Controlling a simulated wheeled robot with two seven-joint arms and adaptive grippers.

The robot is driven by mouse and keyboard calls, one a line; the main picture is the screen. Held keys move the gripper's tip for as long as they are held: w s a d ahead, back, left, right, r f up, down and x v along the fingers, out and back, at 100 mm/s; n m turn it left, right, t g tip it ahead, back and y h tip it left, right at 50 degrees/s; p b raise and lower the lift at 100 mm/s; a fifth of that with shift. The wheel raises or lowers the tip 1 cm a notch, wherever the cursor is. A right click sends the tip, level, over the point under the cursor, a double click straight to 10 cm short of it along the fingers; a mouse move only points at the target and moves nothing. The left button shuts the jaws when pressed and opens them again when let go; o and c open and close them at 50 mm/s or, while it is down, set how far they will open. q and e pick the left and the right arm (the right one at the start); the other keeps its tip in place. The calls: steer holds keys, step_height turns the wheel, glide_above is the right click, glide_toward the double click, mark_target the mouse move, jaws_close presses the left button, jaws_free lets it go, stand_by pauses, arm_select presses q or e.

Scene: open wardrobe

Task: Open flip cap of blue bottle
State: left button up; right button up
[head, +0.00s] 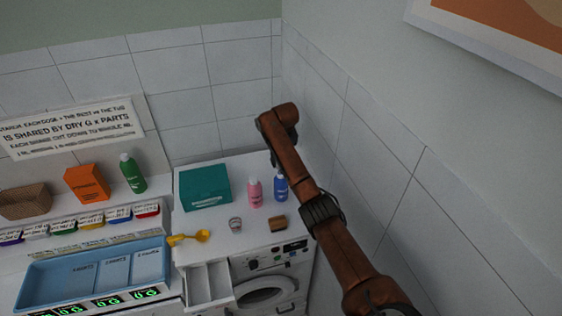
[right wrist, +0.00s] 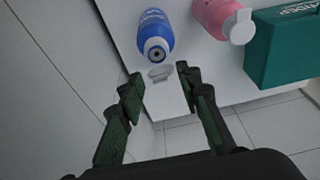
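The blue bottle (head: 281,187) stands upright on the white counter at the back right, partly behind my right arm. In the right wrist view the blue bottle (right wrist: 154,28) shows its round top with a dark opening. A pale cap flap (right wrist: 160,73) stands out from the rim on the gripper's side, so the cap looks open. My right gripper (right wrist: 160,76) is open, its two fingers apart on either side of the flap, with nothing held. Whether a finger touches the flap I cannot tell. My left gripper is not in view.
A pink bottle (head: 254,192) stands just left of the blue one, with a teal box (head: 205,187) beyond it. A small cup (head: 235,225) and a brown block (head: 278,223) are in front. The tiled wall (head: 350,140) is close on the right.

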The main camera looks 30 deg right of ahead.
steer(key=v, duration=1.2)
stand_by(0.3)
